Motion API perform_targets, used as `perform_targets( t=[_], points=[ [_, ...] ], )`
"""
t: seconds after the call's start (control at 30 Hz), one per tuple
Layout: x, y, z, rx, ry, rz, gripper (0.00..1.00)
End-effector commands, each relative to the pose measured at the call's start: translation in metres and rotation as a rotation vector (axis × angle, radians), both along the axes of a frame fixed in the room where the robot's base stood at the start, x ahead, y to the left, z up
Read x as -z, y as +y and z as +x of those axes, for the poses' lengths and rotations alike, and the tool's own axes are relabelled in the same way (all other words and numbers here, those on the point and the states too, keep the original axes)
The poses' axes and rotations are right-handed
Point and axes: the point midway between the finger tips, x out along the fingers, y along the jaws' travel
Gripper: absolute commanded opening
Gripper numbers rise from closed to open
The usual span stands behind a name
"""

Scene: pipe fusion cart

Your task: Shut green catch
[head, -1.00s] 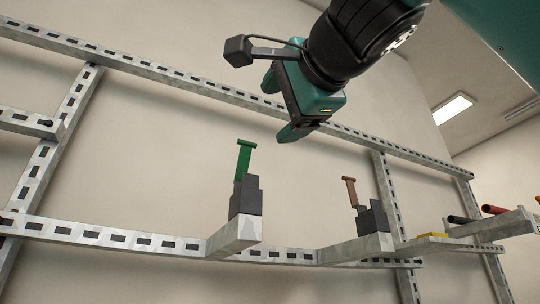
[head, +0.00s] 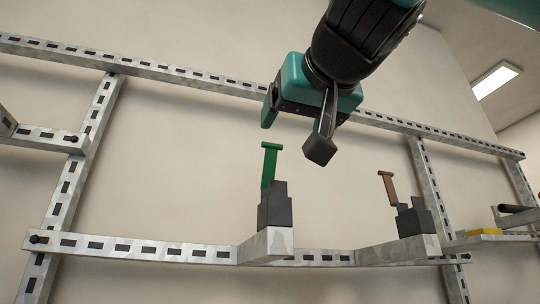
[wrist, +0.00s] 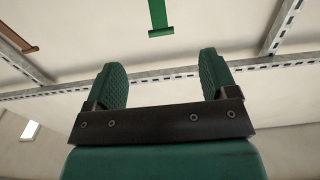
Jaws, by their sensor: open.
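The green catch (head: 269,164) stands upright as a T-topped lever on a dark grey block (head: 275,208), which sits on the end of a metal bracket arm. My gripper (head: 290,118) is above the green catch, open and empty, apart from it. One finger shows at its left in the head view; the other is mostly hidden behind the wrist camera mount. In the wrist view, the green catch (wrist: 160,18) shows at the top edge, beyond and between the two open fingers (wrist: 163,75). Its lower end is cut off there.
A brown catch (head: 387,187) stands on a similar grey block (head: 415,218) on another bracket arm to the right. A yellow piece (head: 484,232) lies farther right. Slotted metal rails (head: 170,252) run along the wall. The space between gripper and green catch looks clear.

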Motion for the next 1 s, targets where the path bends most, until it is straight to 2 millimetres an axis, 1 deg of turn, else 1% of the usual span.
perform_targets(
  t=[0.03, 0.17, 0.3, 0.5, 0.6, 0.7, 1.0],
  points=[
    [0.000, 0.000, 0.010, 0.009, 0.001, -0.002, 0.79],
    [0.000, 0.007, 0.034, 0.009, 0.001, -0.002, 0.79],
    [-0.001, 0.015, 0.063, 0.010, 0.002, -0.002, 0.79],
    [-0.002, 0.026, 0.098, 0.006, 0.002, -0.002, 0.79],
    [-0.002, 0.029, 0.109, 0.005, 0.001, 0.000, 0.79],
    [-0.001, 0.031, 0.116, 0.004, 0.002, 0.002, 0.79],
    [0.000, 0.032, 0.119, 0.002, 0.001, 0.002, 0.79]
  ],
)
